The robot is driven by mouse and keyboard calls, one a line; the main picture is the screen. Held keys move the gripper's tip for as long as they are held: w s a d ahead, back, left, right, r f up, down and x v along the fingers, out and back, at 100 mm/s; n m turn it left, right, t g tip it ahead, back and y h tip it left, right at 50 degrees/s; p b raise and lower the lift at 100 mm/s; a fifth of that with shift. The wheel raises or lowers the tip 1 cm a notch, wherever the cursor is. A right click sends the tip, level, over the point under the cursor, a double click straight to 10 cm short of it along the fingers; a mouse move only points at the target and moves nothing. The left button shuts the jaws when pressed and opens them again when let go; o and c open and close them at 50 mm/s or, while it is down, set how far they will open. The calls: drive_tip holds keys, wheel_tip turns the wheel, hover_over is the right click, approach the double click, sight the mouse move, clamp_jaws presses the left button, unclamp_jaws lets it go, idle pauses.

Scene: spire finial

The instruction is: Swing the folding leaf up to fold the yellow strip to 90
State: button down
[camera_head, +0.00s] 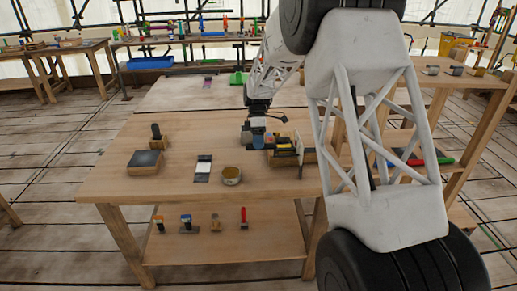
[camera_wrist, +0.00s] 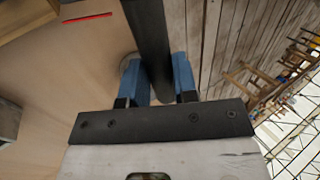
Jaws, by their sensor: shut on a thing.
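My gripper (camera_wrist: 155,65) has blue fingers on either side of a dark round bar (camera_wrist: 148,30) in the wrist view, and is shut on it. The bar looks like the handle of the folding leaf; the leaf itself is hard to make out. In the head view my gripper (camera_head: 247,138) is low over the workbench, at the left side of a small wooden folder (camera_head: 284,156) with yellow and dark parts. A pale upright plate (camera_head: 299,147) stands at the folder's right. The yellow strip and its angle are too small to tell.
On the workbench (camera_head: 140,182) are a round tin (camera_head: 231,175), a black-and-white card (camera_head: 203,170) and a dark-topped wooden block (camera_head: 146,161). A dark-handled tool (camera_head: 156,131) stands behind the block. Several tools stand on the lower shelf (camera_head: 272,240). The bench's front left is clear.

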drive_tip(key=w+g, duration=0.1)
drive_tip(key=w, duration=0.8)
drive_tip(key=shift+w, duration=0.4)
drive_tip(key=shift+f, duration=0.1)
idle(0.5)
drive_tip(key=c, duration=0.9)
unclamp_jaws()
drive_tip(key=shift+w+r, duration=0.1)
drive_tip(key=shift+r, duration=0.1)
drive_tip(key=shift+r, duration=0.1)
drive_tip(key=v, duration=0.7)
drive_tip(key=shift+w+r, duration=0.2)
drive_tip(key=shift+w, duration=0.05)
